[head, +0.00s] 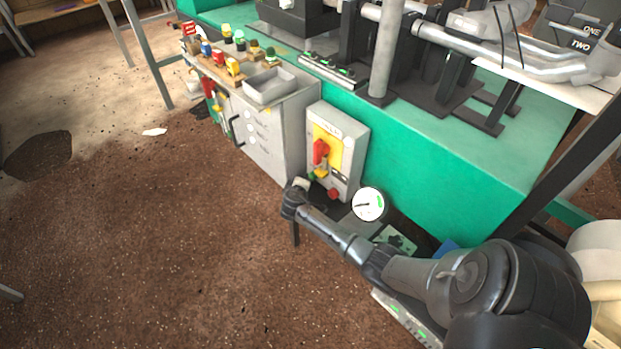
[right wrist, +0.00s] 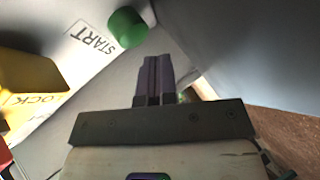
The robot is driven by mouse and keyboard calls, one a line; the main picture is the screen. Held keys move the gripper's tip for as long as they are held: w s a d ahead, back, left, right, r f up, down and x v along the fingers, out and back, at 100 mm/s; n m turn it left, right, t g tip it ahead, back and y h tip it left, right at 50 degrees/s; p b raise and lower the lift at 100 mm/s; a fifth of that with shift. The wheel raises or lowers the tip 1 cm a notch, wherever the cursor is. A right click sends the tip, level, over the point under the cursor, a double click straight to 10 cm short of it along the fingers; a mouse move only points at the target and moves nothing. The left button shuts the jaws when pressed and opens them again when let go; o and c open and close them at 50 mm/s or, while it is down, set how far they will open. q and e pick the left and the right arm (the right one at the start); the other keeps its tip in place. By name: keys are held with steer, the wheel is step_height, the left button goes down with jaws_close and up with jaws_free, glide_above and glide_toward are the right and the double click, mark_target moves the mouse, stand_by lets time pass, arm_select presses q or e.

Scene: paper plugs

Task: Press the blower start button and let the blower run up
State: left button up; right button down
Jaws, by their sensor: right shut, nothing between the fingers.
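The grey control box (head: 349,133) stands against the green bench, with a red handle (head: 320,151) on a yellow plate. The green start button (right wrist: 127,27) sits beside a START label (right wrist: 92,40) in the right wrist view; it is small in the head view (head: 312,176), low on the box. My right gripper (head: 302,184) is at the box's lower left corner. In the right wrist view its fingers (right wrist: 156,62) are closed together and empty. Their tips are just beside the green button and look apart from it. My left gripper is out of view.
A yellow LOCK part (right wrist: 32,85) is at the left in the right wrist view. A red button (head: 333,194) and a round gauge (head: 370,204) are near my right arm. A grey cabinet (head: 267,135) stands left of the box.

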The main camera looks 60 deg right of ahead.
steer(key=shift+s+d, duration=0.1)
steer(key=shift+d, duration=0.05)
steer(key=shift+s+d, duration=0.1)
steer(key=shift+d, duration=0.15)
steer(key=shift+d, duration=0.2)
stand_by(0.6)
steer(key=shift+s+d, duration=0.15)
steer(key=shift+d, duration=0.15)
stand_by(0.4)
steer(key=shift+a, duration=0.2)
steer(key=shift+w+a+p, duration=0.3)
steer(key=shift+a, duration=0.4)
